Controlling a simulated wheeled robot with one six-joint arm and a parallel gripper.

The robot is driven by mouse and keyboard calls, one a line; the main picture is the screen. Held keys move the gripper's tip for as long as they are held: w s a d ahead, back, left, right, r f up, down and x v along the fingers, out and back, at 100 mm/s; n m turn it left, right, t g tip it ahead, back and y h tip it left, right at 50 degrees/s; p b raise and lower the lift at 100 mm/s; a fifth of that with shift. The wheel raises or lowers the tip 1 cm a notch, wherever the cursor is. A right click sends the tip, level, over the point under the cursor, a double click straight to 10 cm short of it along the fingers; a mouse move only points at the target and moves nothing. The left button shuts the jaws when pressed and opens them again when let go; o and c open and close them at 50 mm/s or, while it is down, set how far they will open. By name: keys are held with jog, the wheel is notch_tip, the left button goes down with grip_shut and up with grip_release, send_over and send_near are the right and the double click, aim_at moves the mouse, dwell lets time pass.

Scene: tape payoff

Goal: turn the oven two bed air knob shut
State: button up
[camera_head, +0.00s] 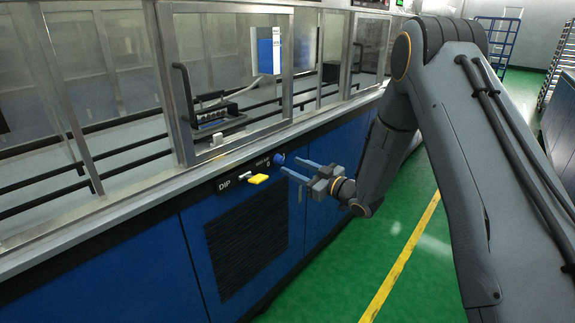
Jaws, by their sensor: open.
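A small blue knob (278,159) sits on the dark strip along the top of the blue cabinet front, right of small white lettering that is too small to read surely. My gripper (289,164) is open, its two fingers pointing left toward the strip. The fingertips are just right of the knob in the picture. I cannot tell whether they touch it. The knob's turn position is too small to make out.
A yellow handle or tag (258,179) and the white label DIP (225,186) are on the same strip. Above are a metal-framed glass enclosure (185,110) and rails. A dark vent grille (245,240) is below. Green floor (410,285) lies clear to the right.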

aim_at(282, 162)
jog(key=shift+x, duration=2)
